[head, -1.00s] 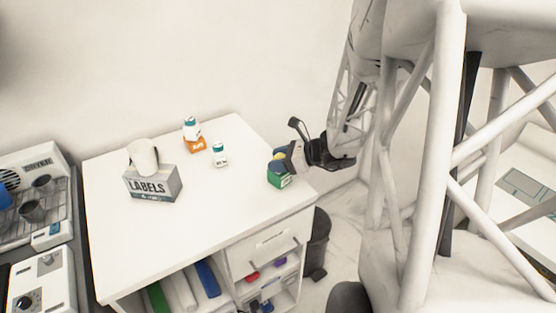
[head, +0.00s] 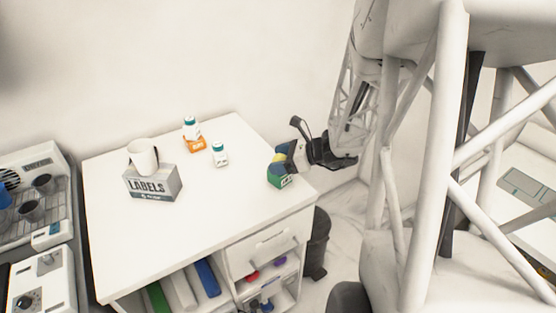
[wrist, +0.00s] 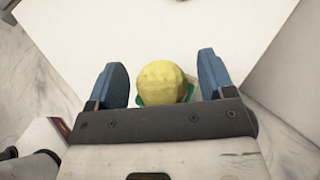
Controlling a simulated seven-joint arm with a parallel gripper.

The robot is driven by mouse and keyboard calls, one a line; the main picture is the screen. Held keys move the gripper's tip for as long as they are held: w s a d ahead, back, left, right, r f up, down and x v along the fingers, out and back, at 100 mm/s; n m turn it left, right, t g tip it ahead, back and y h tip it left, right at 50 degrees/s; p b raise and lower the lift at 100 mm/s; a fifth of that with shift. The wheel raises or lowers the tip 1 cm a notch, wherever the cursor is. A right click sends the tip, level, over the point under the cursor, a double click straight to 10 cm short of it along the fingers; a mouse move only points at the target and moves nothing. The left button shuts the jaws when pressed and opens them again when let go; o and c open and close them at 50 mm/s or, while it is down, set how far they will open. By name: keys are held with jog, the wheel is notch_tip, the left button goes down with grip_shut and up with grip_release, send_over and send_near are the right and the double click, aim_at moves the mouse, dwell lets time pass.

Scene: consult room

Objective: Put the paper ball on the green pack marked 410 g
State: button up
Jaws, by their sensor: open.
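The paper ball (wrist: 161,82) is yellow and crumpled. In the head view the ball (head: 279,158) sits on top of the small green pack (head: 285,181), near the right edge of the white table. The pack's marking is too small to read. In the wrist view, green edges of the pack (wrist: 191,97) show under the ball. My gripper (wrist: 163,76) is open, with one blue finger on each side of the ball and a visible gap on both sides. In the head view my gripper (head: 288,157) partly hides the ball.
A white mug (head: 143,157) stands on a grey LABELS box (head: 153,185) at the left of the table (head: 222,207). One white bottle (head: 191,128) stands on an orange pack (head: 194,145); another bottle (head: 220,155) stands beside it. The table's middle is clear.

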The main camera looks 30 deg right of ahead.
jog(key=v, duration=1.1)
jog(key=shift+s+d, duration=0.2)
jog(key=shift+r, duration=0.1)
dwell(0.8)
jog(key=w+a+r+n+y, duration=0.1)
jog(key=w+a+r+n, duration=0.25)
jog(key=w+r, duration=0.4)
jog(key=w+a+r+n, duration=0.2)
jog(key=w+r+n, duration=0.2)
jog(key=r, duration=0.7)
jog(key=s+a+f+n+g+h, duration=0.35)
jog(key=s+a+n, duration=0.25)
jog(key=s+a, duration=0.3)
jog(key=s+a+f+n+g+h, duration=0.2)
jog(key=s+a+n+g+h, duration=0.15)
jog(key=s+a+n, duration=0.55)
jog(key=s+a+f+n+h, duration=0.2)
jog(key=s+a+n+h, duration=0.1)
jog(key=s, duration=0.4)
jog(key=shift+a+f+n+h, duration=0.25)
jog(key=shift+f+n+h, duration=0.1)
jog(key=shift+n, duration=0.3)
